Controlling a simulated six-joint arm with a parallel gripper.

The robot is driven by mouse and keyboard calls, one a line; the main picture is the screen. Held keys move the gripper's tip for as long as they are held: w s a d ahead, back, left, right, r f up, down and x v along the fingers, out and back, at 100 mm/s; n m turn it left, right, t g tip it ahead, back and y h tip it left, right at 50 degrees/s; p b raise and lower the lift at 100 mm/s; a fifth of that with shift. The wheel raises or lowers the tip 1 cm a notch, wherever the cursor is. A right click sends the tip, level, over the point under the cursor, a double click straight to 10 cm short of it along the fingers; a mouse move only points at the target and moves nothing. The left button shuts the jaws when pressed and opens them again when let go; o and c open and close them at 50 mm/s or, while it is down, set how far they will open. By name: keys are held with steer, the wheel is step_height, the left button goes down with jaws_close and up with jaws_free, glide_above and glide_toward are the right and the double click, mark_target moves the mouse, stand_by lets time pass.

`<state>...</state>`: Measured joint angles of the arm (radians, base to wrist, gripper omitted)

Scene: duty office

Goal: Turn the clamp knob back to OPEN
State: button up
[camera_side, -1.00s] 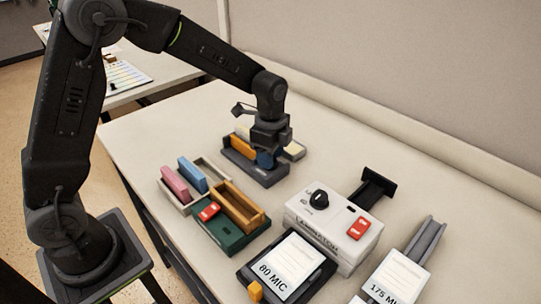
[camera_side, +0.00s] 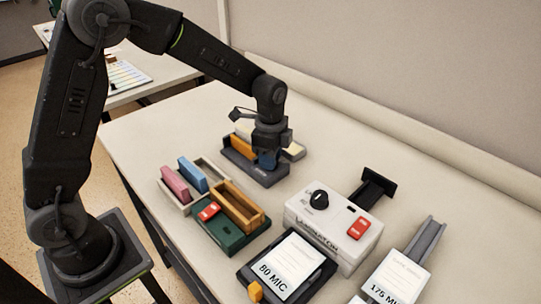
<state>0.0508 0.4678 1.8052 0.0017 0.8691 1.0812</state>
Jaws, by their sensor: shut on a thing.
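A dark grey clamp fixture (camera_side: 262,177) lies on the table beyond the trays, with an orange block (camera_side: 242,141) and a pale piece (camera_side: 293,151) at it.
A white laminator (camera_side: 330,243) with a black dial (camera_side: 319,199) and red switch (camera_side: 359,228) stands at front right. A green tray (camera_side: 219,236) and a pale tray (camera_side: 178,207) with pink and blue blocks lie left of it. Bare table surrounds the fixture's far side.

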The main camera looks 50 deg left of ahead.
steer(key=o, duration=0.6)
stand_by(0.3)
